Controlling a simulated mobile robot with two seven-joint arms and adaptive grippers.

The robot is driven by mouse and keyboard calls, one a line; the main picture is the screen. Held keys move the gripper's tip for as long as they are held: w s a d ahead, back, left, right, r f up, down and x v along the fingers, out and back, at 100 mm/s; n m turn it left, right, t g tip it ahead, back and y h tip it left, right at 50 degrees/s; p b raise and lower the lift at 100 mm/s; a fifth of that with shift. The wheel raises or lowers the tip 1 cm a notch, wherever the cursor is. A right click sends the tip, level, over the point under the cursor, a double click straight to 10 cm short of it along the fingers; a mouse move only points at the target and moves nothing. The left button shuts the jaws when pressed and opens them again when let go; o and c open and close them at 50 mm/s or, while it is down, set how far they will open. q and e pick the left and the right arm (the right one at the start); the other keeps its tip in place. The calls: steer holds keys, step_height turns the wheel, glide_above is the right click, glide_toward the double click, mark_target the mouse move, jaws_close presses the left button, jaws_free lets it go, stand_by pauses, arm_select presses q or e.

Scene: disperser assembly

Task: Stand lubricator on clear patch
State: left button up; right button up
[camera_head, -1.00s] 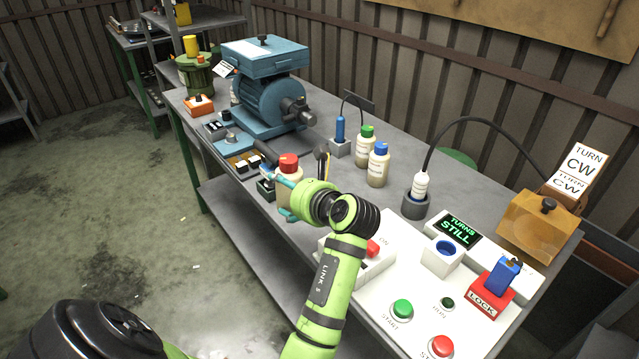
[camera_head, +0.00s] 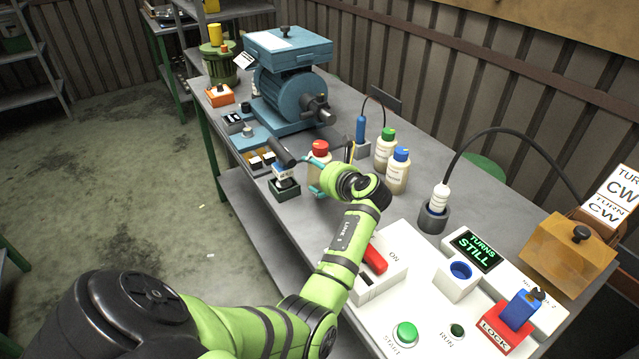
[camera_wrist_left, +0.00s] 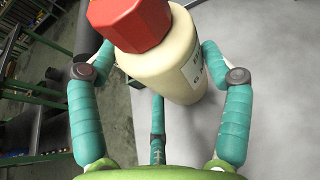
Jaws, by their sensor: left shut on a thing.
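A cream bottle with a red cap (camera_head: 320,148), the likely lubricator, is in my left gripper (camera_head: 316,176). In the left wrist view the red-capped bottle (camera_wrist_left: 182,62) fills the upper middle, with a partly seen label. The left gripper's teal fingers (camera_wrist_left: 160,85) lie on both sides of it. The bottle is over the bench; I cannot tell whether its base, hidden in the head view, touches the top. My right gripper is not in view.
Green-capped (camera_head: 385,150) and blue-capped (camera_head: 397,172) bottles stand to the right. A blue machine (camera_head: 290,90) stands behind. The white control panel (camera_head: 405,305) is nearer. Bare grey bench top (camera_head: 290,212) shows near the front edge.

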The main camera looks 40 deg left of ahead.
arm_select(q)
steer(key=shift+w+a+f, duration=0.2)
steer(key=shift+w+a, duration=0.1)
steer(key=shift+f, duration=1.9)
steer(key=o, duration=1.6)
steer(key=shift+s+d+f, duration=0.1)
steer(key=shift+f, duration=0.1)
steer(key=shift+r, duration=0.15)
steer(key=v, duration=1.2)
